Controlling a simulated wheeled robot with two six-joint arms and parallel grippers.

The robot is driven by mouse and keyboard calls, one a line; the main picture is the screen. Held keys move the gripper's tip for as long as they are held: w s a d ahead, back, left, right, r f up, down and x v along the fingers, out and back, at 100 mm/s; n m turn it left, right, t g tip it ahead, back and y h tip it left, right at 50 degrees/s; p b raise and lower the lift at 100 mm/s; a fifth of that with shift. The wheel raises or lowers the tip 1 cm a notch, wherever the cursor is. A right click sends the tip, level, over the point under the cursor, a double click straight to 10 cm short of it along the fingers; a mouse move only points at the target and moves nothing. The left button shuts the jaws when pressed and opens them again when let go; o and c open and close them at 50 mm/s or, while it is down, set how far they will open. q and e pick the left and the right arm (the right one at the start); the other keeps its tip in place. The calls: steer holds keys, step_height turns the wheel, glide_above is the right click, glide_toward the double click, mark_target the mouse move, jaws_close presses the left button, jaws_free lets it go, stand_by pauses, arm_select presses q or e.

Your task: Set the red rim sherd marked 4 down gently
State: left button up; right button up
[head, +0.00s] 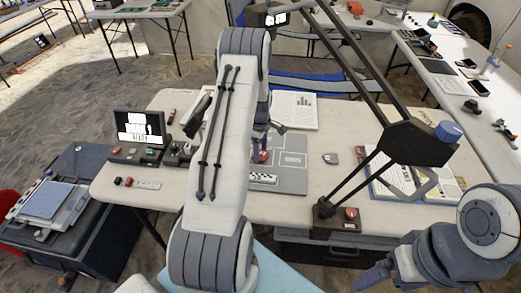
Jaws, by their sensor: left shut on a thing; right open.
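My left arm reaches over the table, and its gripper (262,142) points down over the grey mat (294,180). It is shut on a small red piece, the red rim sherd (263,157), which is at or just above the mat. The arm hides part of the mat, and the mark on the sherd is too small to read. I cannot tell whether the sherd touches the mat. My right gripper (374,276) is low at the front right, off the table, partly cut off by the picture's bottom edge, and open.
A checkered scale bar (263,178) lies on the mat. A small screen (140,127) stands at the left. A dark lamp arm (410,140) rises from a base with a red button (351,213) at the right. Printed sheets (294,108) lie behind the mat.

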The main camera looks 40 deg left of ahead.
mark_target(261, 155)
arm_select(q)
steer(key=shift+f, duration=0.2)
steer(key=o, duration=1.3)
steer(key=shift+r, duration=0.15)
steer(key=shift+r, duration=0.25)
step_height(261, 155, up, 7)
steer(key=shift+s+r+b, duration=0.1)
steer(key=shift+b, duration=0.3)
